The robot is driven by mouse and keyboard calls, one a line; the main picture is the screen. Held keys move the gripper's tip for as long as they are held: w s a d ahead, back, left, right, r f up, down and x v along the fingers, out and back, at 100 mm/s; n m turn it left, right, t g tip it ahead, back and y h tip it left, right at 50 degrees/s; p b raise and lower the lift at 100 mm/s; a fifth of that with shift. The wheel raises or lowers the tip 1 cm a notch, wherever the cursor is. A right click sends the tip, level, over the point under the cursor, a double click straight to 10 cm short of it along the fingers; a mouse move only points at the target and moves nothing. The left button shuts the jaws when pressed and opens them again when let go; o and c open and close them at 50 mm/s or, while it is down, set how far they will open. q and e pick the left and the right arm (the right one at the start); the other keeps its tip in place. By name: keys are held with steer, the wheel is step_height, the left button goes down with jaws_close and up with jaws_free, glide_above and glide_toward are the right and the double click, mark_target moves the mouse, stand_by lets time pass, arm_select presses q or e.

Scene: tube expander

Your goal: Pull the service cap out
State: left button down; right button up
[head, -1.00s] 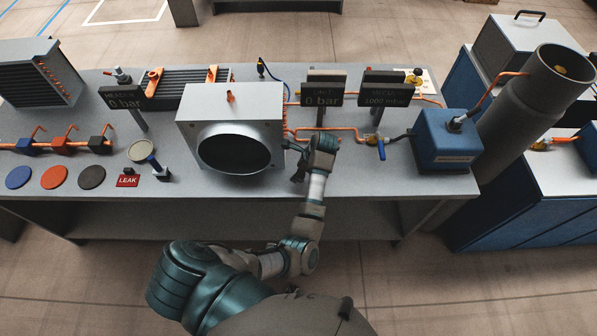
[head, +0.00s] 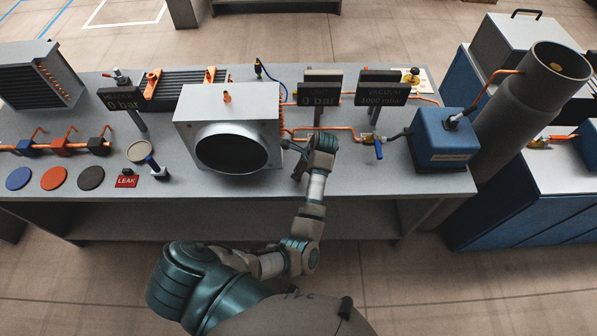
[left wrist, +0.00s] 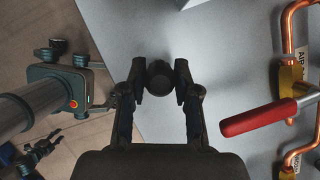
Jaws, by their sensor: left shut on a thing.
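My left gripper (head: 303,160) is beside the right side of the grey box with the large round opening, low over the bench. In the left wrist view, the left gripper (left wrist: 161,82) has its fingers closed around a dark, round, cylinder-like piece, which I take to be the service cap (left wrist: 159,75). The piece shows end-on between the fingertips, with the grey bench surface behind it. In the head view the hand and wrist hide it, so I cannot tell whether it touches its seat.
The grey box (head: 226,115) stands left of the hand. Copper pipes (head: 340,130) and a blue-handled valve (head: 378,150) are to the right, before a blue pump box (head: 440,140). A red valve handle (left wrist: 262,118) is close right in the wrist view. The bench front is clear.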

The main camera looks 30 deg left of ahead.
arm_select(q)
steer(key=shift+r, duration=0.5)
steer(key=shift+r, duration=0.15)
steer(key=shift+r+p, duration=0.8)
steer(key=shift+r, duration=0.1)
steer(key=shift+r+p, duration=0.65)
steer(key=shift+r, duration=0.65)
